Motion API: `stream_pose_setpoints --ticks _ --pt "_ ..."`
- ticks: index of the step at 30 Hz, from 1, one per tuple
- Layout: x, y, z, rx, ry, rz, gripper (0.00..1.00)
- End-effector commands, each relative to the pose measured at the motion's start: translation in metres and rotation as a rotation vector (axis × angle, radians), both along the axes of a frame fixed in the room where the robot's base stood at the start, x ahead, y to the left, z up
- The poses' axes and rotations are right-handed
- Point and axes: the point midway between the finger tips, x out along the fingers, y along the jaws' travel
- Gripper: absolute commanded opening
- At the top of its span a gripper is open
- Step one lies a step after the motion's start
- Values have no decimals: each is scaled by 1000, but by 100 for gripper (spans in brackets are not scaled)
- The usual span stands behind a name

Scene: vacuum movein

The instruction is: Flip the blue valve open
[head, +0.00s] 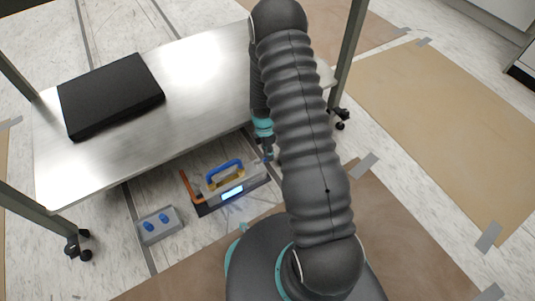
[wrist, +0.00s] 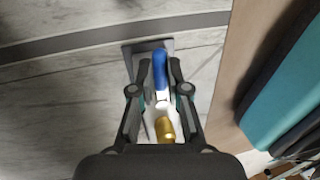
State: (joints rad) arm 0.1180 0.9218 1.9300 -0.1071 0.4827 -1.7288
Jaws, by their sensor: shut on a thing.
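The blue valve shows in the wrist view as a blue lever handle (wrist: 161,68) with a brass body (wrist: 166,128) nearer my palm. My gripper (wrist: 158,78) has one finger on each side of the blue handle and is shut on it. A grey plate lies under the handle. In the head view my gripper (head: 267,153) points down beside the front edge of the table, at the right end of a low device. There the valve cannot be made out, and my arm hides part of that area.
The low device (head: 232,191) on the floor has a lit display, a blue arched handle and an orange bar. A grey box (head: 159,226) with two blue knobs sits left of it. A metal table (head: 190,115) stands above, bearing a black case (head: 110,95).

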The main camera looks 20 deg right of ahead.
Motion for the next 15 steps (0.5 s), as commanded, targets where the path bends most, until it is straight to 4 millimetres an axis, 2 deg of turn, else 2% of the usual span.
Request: stream_pose_setpoints --ticks 15 --pt "3 0 0 -1 0 57 0"
